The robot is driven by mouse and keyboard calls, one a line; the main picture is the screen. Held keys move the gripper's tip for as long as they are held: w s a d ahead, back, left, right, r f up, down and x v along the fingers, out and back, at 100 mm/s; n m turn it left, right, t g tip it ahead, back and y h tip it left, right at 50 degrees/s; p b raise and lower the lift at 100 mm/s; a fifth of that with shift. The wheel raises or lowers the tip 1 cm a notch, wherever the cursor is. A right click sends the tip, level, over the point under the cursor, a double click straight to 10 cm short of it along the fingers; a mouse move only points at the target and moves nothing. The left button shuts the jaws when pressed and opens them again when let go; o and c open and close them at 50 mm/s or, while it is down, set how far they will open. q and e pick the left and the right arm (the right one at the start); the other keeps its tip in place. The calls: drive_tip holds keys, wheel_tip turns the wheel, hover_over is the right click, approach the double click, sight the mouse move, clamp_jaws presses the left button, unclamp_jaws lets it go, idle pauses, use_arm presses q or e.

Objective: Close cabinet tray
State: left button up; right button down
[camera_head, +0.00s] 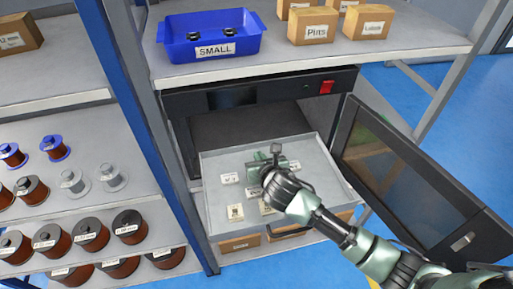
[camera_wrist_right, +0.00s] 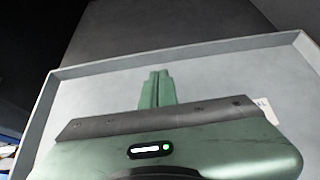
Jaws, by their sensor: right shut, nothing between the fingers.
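The cabinet tray (camera_head: 222,207) is a shallow grey tray pulled out of the dark cabinet (camera_head: 262,93) on the shelf. Several small labelled pieces lie in it. The tray also shows in the right wrist view (camera_wrist_right: 215,53), with its rim running across the top. My right gripper (camera_head: 265,158) is over the tray, and its green fingers (camera_wrist_right: 157,87) are shut with nothing between them. I cannot tell whether the fingers touch the tray. The cabinet door (camera_head: 415,180) stands open to the right. My left gripper is not in view.
A blue bin marked SMALL (camera_head: 212,38) and several cardboard boxes (camera_head: 313,25) stand on the shelf above. Blue and grey posts and a rack of wire spools (camera_head: 92,234) are at left. Boxes sit below the tray (camera_head: 240,243). Blue floor is clear at right.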

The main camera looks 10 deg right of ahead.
sight(254, 146)
drive_tip(key=shift+w+r, duration=0.25)
drive_tip(key=shift+w, duration=1.25)
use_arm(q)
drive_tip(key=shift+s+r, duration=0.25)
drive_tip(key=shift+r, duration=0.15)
use_arm(e)
drive_tip(key=shift+w, duration=0.1)
